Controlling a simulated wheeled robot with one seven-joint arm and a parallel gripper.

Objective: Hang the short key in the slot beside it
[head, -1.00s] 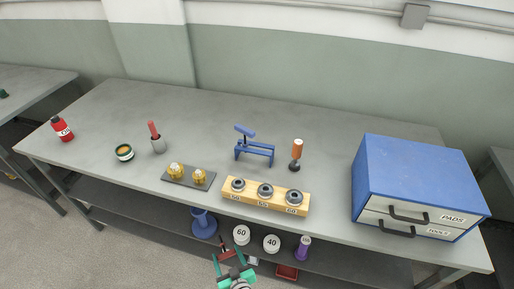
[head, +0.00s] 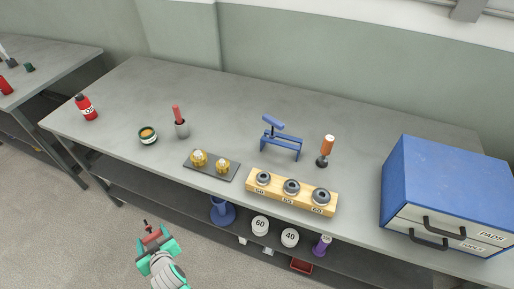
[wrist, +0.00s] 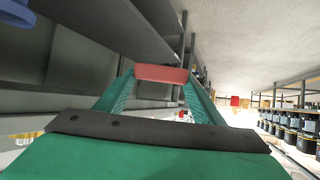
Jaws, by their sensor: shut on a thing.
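My gripper (head: 154,244) is shut on a red piece (head: 152,236) with a thin dark end, which may be the short key. It is held in the air over the floor, in front of the bench and apart from it. In the wrist view the red piece (wrist: 162,74) is a bar spanning between the green fingertips; its dark end is not clear there. On the bench, a blue stand (head: 283,143) has two legs and a blue piece sloping above its top. I cannot make out a key slot in either view.
The grey bench (head: 330,115) also bears a wooden block (head: 262,187) with grey rings, a dark plate (head: 196,169) with brass pieces, an orange-handled tool (head: 327,148) and a blue cabinet (head: 440,185). A lower shelf holds rolls and a blue spool (head: 222,212). Floor at left is open.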

